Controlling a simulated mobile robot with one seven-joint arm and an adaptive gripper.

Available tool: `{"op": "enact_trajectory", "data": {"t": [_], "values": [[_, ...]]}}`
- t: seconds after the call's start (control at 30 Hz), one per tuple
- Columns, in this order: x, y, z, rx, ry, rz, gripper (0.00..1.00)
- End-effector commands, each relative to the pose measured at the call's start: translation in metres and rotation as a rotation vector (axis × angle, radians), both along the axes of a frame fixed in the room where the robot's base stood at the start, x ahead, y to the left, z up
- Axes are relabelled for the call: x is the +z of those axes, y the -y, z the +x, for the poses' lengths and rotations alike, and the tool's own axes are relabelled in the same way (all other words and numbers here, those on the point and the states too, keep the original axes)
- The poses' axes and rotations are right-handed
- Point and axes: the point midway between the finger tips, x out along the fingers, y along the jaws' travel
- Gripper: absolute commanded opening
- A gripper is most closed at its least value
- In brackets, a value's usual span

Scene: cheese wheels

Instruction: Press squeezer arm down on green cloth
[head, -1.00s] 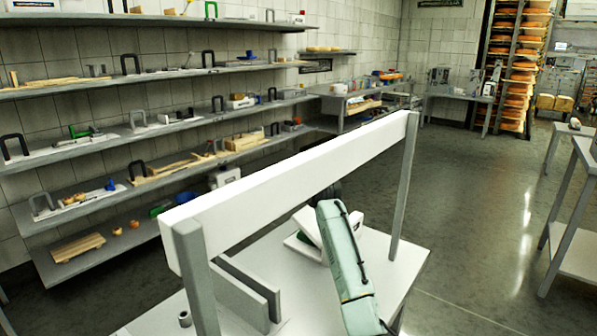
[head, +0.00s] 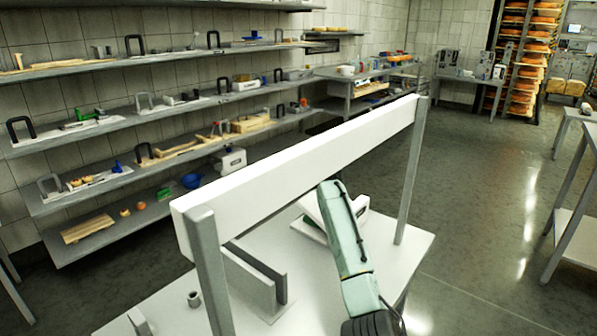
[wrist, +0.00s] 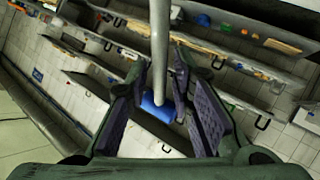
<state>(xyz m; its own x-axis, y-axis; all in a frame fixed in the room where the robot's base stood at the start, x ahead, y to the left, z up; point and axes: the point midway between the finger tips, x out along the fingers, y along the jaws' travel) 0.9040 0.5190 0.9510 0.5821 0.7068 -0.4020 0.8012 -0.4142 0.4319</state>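My gripper (wrist: 165,115) shows in the wrist view with its two dark padded fingers spread apart. A grey rod (wrist: 160,45) runs down from the top edge into the space between the fingers. Near its lower end is a blue piece (wrist: 155,108); I cannot tell whether the two are joined, or whether the rod is the squeezer arm. In the head view my pale green arm reaches up to the white board, and the gripper is hidden. A white device with a tilted slab (head: 352,206) stands on the table (head: 400,262) behind my arm. I cannot make out a green cloth.
A long white board (head: 300,172) on grey posts (head: 411,180) spans the table. Upright grey plates (head: 250,280) and a small grey cup (head: 194,299) are at the table's left. Loaded wall shelves (head: 100,185) stand behind. Open floor (head: 480,200) lies to the right.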

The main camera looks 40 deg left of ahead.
Motion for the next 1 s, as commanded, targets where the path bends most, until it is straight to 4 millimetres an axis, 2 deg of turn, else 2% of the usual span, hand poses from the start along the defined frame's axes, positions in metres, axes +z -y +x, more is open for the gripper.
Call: {"op": "enact_trajectory", "data": {"t": [0.47, 0.57, 1.0], "values": [[0.002, 0.005, -0.003, 0.0, 0.0, 0.0, 0.29], [0.006, 0.013, -0.01, 0.001, 0.0, 0.001, 0.29], [0.041, 0.072, -0.058, 0.0, 0.001, 0.001, 0.29]]}}
